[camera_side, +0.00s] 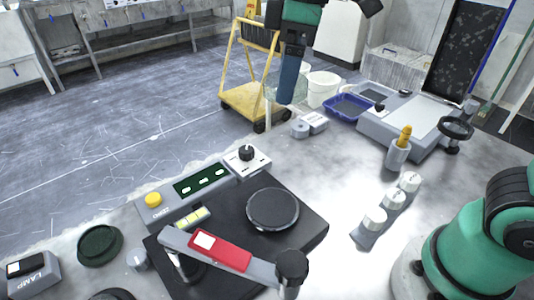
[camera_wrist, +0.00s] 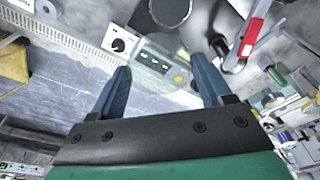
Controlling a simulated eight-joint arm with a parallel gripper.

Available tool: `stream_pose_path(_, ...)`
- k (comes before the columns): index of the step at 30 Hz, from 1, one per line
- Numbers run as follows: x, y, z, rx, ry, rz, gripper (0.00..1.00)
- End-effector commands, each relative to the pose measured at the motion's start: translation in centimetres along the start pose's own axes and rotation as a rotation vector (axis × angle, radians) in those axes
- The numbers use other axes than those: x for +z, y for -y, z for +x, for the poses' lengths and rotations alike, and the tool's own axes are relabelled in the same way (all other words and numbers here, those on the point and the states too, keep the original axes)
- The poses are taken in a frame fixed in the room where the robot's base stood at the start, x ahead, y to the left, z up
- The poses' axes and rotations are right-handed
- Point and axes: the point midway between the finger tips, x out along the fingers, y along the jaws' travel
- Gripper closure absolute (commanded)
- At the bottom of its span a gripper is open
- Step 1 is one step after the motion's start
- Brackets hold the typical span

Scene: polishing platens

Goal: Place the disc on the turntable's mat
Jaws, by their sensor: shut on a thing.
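The turntable (camera_side: 301,195) is a black unit on the bench in the side view. Its round dark mat (camera_side: 272,209) has a pale rim and is bare. The mat also shows at the top of the wrist view (camera_wrist: 170,8). My gripper (camera_side: 287,97) is high above the bench, up and beyond the mat, with blue fingers pointing down.
A grey arm with a red label (camera_side: 220,250) and a black knob crosses the turntable's front. A control panel (camera_side: 190,190) lies behind it. A dark green round dish (camera_side: 100,245) is at left. White-topped weights (camera_side: 392,202) stand at right. The bench between has free room.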

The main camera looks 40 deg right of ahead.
Motion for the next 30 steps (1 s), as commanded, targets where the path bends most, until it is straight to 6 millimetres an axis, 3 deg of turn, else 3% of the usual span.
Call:
stream_pose_path(3, -0.9, 2.0, -0.5, 0.000, -0.003, -0.005, 0.86)
stream_pose_path(8, -1.0, 2.7, 0.8, 0.000, -0.004, 0.001, 0.86)
stream_pose_path(21, 0.5, 2.7, 10.8, 0.000, -0.004, 0.002, 0.86)
stream_pose_path(30, 1.1, 2.6, 14.9, 0.000, -0.004, 0.002, 0.86)
